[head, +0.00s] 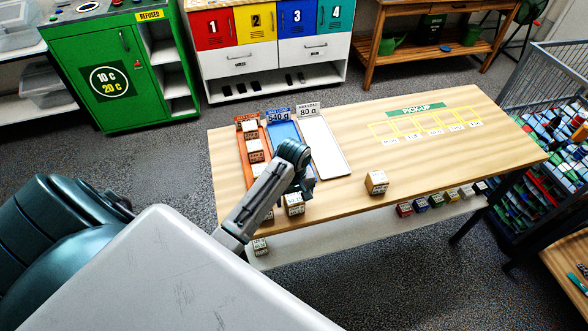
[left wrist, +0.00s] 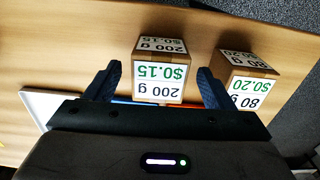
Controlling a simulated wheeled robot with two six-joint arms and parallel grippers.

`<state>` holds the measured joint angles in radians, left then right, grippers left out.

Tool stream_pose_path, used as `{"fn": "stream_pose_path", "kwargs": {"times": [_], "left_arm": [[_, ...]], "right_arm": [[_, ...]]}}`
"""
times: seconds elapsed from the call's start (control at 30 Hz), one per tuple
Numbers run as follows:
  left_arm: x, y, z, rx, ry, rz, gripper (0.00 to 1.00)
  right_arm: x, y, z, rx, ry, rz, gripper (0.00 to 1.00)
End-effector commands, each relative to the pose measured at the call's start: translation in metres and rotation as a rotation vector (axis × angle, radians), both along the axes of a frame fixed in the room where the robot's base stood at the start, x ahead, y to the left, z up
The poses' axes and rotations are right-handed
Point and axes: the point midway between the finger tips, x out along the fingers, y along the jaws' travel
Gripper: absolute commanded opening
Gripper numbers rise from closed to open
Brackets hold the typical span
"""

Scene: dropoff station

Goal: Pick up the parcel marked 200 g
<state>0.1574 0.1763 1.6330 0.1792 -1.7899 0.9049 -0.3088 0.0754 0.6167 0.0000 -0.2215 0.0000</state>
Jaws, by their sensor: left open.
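The parcel marked 200 g (left wrist: 160,72) is a brown box with white labels, its text upside down, in the middle of the left wrist view. My left gripper (left wrist: 160,84) is open, with a dark finger on each side of that parcel in the picture; I cannot tell whether they touch it. A parcel marked 80 g (left wrist: 243,82) stands just right of it. In the head view my left gripper (head: 303,186) is low over the front left of the table, close to a small labelled parcel (head: 294,206); its marking is too small to read. My right gripper does not show.
On the table are an orange tray (head: 244,137) with several parcels, a blue tray (head: 285,132) signed 540 g and a white tray (head: 323,148) signed 80 g. Another parcel (head: 376,183) stands right of the trays. The table (head: 440,160) is clear around the pick-up marks.

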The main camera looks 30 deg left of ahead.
Motion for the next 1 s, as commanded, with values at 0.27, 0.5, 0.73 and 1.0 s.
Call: {"fn": "stream_pose_path", "kwargs": {"times": [0.27, 0.5, 0.73, 1.0], "left_arm": [[0.000, 0.001, -0.026, 0.001, 0.000, 0.001, 0.76], [0.000, 0.001, -0.027, 0.001, -0.001, 0.000, 0.67], [0.000, 0.001, -0.027, 0.001, -0.001, 0.000, 0.23], [0.000, 0.001, -0.025, 0.001, -0.002, 0.000, 0.23]], "right_arm": [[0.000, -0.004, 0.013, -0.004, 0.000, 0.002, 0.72], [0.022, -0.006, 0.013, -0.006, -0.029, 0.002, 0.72], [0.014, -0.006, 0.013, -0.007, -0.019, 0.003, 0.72], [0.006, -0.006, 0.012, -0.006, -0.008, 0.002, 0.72]]}}
